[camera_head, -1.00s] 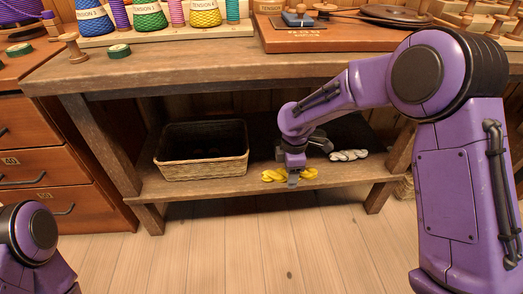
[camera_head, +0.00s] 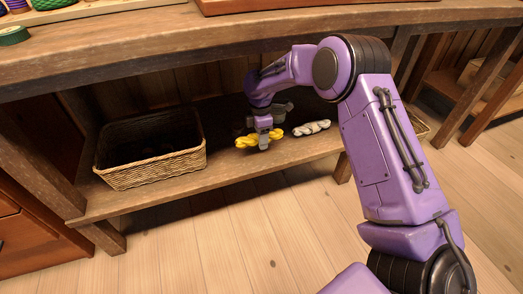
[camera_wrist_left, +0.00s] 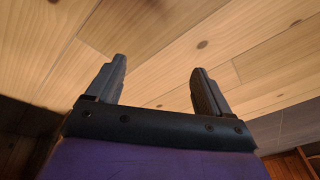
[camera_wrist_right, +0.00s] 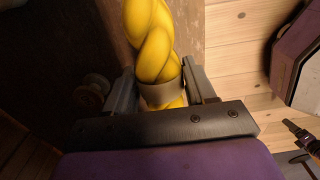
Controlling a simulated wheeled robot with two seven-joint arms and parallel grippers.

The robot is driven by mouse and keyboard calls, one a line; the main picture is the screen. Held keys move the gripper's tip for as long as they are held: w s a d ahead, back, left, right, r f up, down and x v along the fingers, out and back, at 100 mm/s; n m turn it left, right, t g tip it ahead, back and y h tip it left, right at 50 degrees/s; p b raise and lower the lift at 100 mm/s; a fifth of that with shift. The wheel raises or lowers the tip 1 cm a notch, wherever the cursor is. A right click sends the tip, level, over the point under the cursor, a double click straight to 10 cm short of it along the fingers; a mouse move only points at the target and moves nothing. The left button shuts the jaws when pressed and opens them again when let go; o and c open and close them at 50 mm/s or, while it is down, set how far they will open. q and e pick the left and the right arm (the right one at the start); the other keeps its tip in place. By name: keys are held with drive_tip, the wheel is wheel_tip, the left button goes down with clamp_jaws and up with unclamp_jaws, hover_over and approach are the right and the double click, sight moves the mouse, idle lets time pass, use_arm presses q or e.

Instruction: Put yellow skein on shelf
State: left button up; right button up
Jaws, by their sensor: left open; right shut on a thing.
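The yellow skein (camera_head: 247,141) is a twisted bundle at the lower shelf (camera_head: 225,170) under the workbench, near its front edge. My right gripper (camera_head: 264,141) reaches in from the right and is shut on the skein. In the right wrist view the skein (camera_wrist_right: 148,40) runs between the two fingers, with a grey-brown band around it. I cannot tell whether the skein rests on the shelf or is slightly above it. My left gripper (camera_wrist_left: 158,85) is open and empty over the wooden floor, and is out of the head view.
A wicker basket (camera_head: 150,177) stands on the shelf to the left, its inside dark. A white-grey skein (camera_head: 312,128) lies on the shelf just right of my right gripper. The workbench top (camera_head: 180,45) overhangs the shelf. Wooden drawers (camera_head: 30,235) stand at the left.

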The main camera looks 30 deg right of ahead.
drive_tip(key=shift+w+d+f+b, duration=0.25)
drive_tip(key=shift+d+f, duration=0.1)
drive_tip(key=shift+f, duration=0.2)
drive_tip(key=shift+w+d+f+b, duration=0.1)
drive_tip(key=shift+w+d+f, duration=0.15)
drive_tip(key=shift+f, duration=0.25)
drive_tip(key=f+b, duration=0.3)
drive_tip(key=shift+w+d+f, duration=0.1)
drive_tip(key=shift+d+f, duration=0.15)
use_arm(q)
drive_tip(key=s+m+g, duration=0.1)
drive_tip(key=s+f+m+g+h, duration=0.1)
drive_tip(key=s, duration=0.1)
drive_tip(key=s+f+m+g, duration=0.1)
drive_tip(key=s+g, duration=0.1)
drive_tip(key=shift+s+a+f+m, duration=0.15)
drive_tip(key=shift+f+m, duration=0.05)
drive_tip(key=shift+m, duration=0.1)
use_arm(e)
drive_tip(key=shift+r, duration=0.1)
drive_tip(key=o, duration=1)
